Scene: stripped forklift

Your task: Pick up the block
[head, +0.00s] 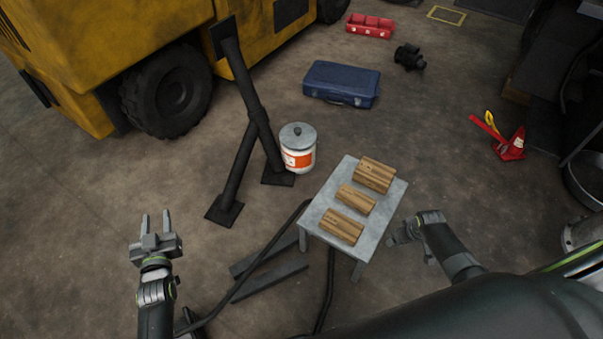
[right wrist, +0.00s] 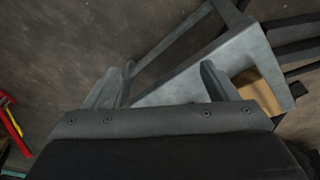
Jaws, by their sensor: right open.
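Three wooden blocks lie in a row on a small grey table (head: 318,213) in the head view: a far, larger one (head: 374,175), a middle one (head: 355,200) and a near one (head: 341,226). My left gripper (head: 156,222) is open and empty, well left of the table. My right gripper (head: 395,236) is beside the table's right edge. In the right wrist view its two fingers (right wrist: 165,85) stand apart with nothing held between them. The grey table (right wrist: 185,84) lies beyond the fingers, and part of a wooden block (right wrist: 260,90) shows right of them.
A white bucket (head: 299,158) and black pipe stands (head: 243,120) are behind the table. A blue case (head: 341,83), a red tray (head: 370,26) and a red jack (head: 510,146) are farther off. A yellow forklift (head: 140,40) fills the upper left. Dark bars (head: 270,275) lie by the table.

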